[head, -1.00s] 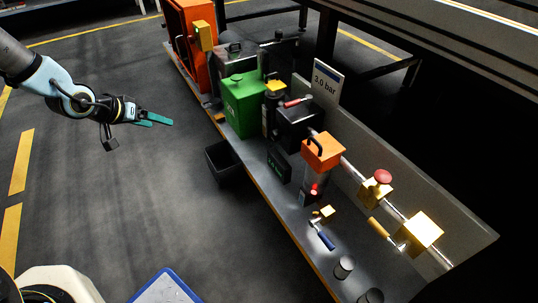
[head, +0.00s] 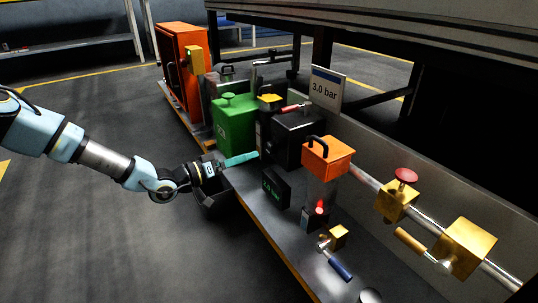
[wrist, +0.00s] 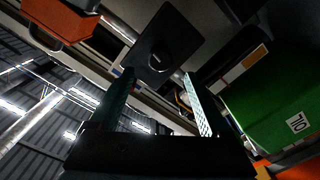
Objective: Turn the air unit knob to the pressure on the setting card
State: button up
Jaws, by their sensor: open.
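The white setting card (head: 326,91) reads 3.0 bar and stands upright at the back of the bench. A small black display (head: 275,187) with green digits sits near the bench's front edge; its digits are too small to read surely. A slim black unit with a yellow top (head: 269,99) stands between the green box and a black box; I cannot tell surely which part is the air unit knob. My gripper (head: 252,157) is open and empty, left of the black box and above the bench's front edge. In the wrist view its fingers (wrist: 158,90) are spread, with a black square part (wrist: 164,38) beyond them.
A green box (head: 235,125) stands left of the slim unit; it also shows in the wrist view (wrist: 275,105). An orange-topped unit (head: 327,158), brass valves (head: 398,203) on a pipe and a blue-handled lever (head: 340,270) lie to the right. A black bin (head: 212,204) is below my gripper.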

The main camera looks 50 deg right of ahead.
aim_at(267, 150)
jog(key=b+x, duration=0.2)
jog(key=x, duration=0.5)
jog(key=shift+d+f, duration=0.1)
jog(key=shift+f, duration=0.1)
jog(key=shift+s+d+r+b, duration=0.15)
jog(key=shift+s+d+b, duration=0.15)
jog(key=shift+d, duration=0.3)
jog(key=shift+c, duration=0.4)
grip_shut()
